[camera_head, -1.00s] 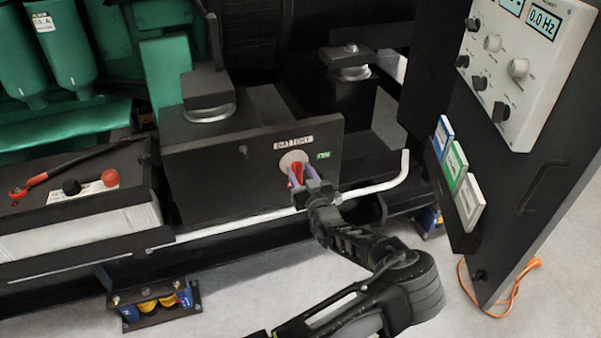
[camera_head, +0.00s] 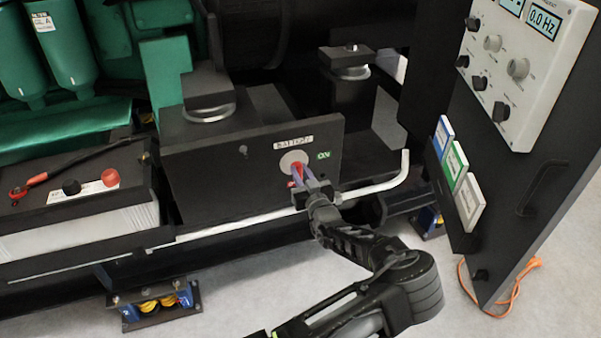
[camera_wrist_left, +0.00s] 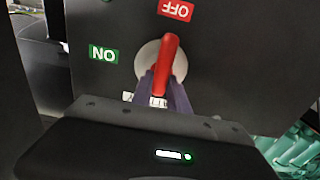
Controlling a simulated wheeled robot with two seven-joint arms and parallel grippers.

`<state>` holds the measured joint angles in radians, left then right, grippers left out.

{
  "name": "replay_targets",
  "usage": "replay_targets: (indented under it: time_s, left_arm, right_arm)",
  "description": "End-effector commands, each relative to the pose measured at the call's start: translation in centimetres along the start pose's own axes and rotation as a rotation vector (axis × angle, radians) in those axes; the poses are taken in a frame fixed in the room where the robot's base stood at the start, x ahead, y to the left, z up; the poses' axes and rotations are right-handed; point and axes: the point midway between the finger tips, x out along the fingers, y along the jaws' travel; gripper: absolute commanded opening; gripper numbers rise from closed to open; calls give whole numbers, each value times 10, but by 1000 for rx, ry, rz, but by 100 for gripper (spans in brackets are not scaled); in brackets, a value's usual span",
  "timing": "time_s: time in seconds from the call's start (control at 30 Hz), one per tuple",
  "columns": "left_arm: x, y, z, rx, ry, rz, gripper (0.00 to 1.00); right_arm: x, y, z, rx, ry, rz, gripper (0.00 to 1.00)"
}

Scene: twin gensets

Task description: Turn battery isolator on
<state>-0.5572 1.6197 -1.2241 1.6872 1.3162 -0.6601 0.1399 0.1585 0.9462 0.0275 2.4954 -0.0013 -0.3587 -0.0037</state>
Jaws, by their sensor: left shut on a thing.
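The battery isolator is a red handle (camera_head: 297,170) on a round pale plate (camera_head: 287,159), set in a dark panel under a BATTERY label (camera_head: 293,143). A green ON label (camera_head: 323,155) is to the right of it. My left gripper (camera_head: 300,178) comes from the lower right and is shut on the handle, partly hiding it. In the left wrist view the picture is upside down. There the red handle (camera_wrist_left: 167,62) stands nearly upright, its far end close to a red OFF label (camera_wrist_left: 176,9). The ON label (camera_wrist_left: 103,55) is to its left. My right gripper is not in view.
A white rail (camera_head: 375,187) runs below the panel, close to my left gripper. A battery (camera_head: 80,215) with red and black terminals stands at the left. A control cabinet (camera_head: 500,180) with a handle and hanging cards is at the right. An orange cable (camera_head: 515,290) lies on the floor.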

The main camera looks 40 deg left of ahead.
Motion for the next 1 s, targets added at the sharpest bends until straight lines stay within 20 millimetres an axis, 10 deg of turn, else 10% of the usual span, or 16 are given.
replay_targets:
  time_s: [1.0]
  left_arm:
    - [1, -6, 7, -655, 0, -2, 0]
  right_arm:
    - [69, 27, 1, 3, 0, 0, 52]
